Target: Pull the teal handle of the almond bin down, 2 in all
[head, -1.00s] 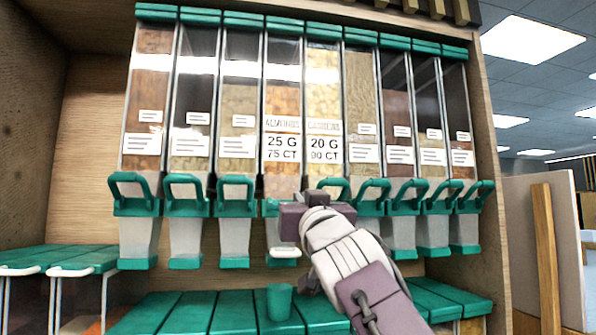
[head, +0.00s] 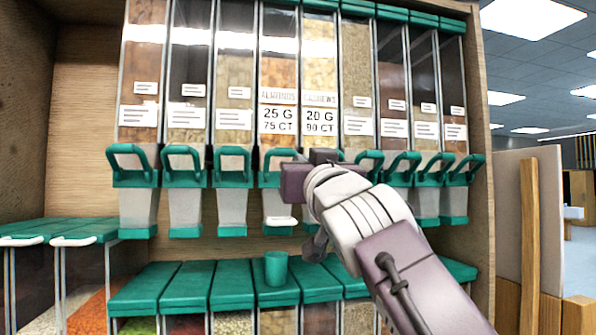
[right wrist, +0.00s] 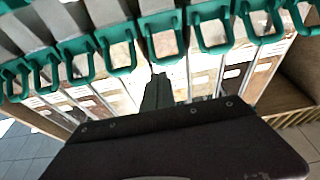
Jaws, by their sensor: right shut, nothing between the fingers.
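The almond bin (head: 278,75) is the clear column labelled ALMONDS, 25 G, 75 CT, in the middle of the row in the head view. Its teal handle (head: 272,179) is partly hidden behind my right gripper; the top of its loop shows above. Below it, the almond spout has a pale lip (head: 280,221). A teal cup (head: 276,268) stands upright beneath this spout. My right gripper (head: 312,160) is in front of the almond and cashew handles, its fingertips largely hidden. In the right wrist view its fingers (right wrist: 157,92) are shut and empty, near the row of teal handles.
Other bins with teal handles (head: 182,165) stand close on both sides. Teal-lidded bins (head: 190,285) form a low shelf below. A wooden side wall (head: 481,110) bounds the right, with open room beyond.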

